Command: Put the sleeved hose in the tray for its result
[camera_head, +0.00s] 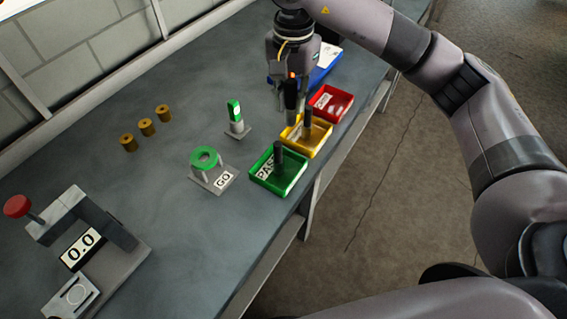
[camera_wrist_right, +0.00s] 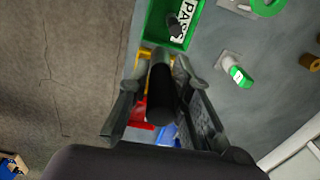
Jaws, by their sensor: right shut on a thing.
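My right gripper (camera_head: 290,97) points down and is shut on a dark hose (camera_head: 291,88). The hose also shows between the fingers in the right wrist view (camera_wrist_right: 161,88); I cannot make out a sleeve on it. In the head view its lower end overlaps the back of the yellow tray (camera_head: 293,147); it looks held above the trays. Another (camera_head: 278,156) stands in the green PASS tray (camera_head: 283,191). The red tray (camera_head: 345,108) is farther back, with a white label. My left gripper is out of view.
A green ring gauge (camera_head: 205,156) marked GO and a green-and-white post (camera_head: 236,116) stand left of the trays. Three brass sleeves (camera_head: 147,127) stand farther left. A press (camera_head: 105,225) reading 0.0 is at front left. A blue object (camera_head: 328,68) lies behind the red tray.

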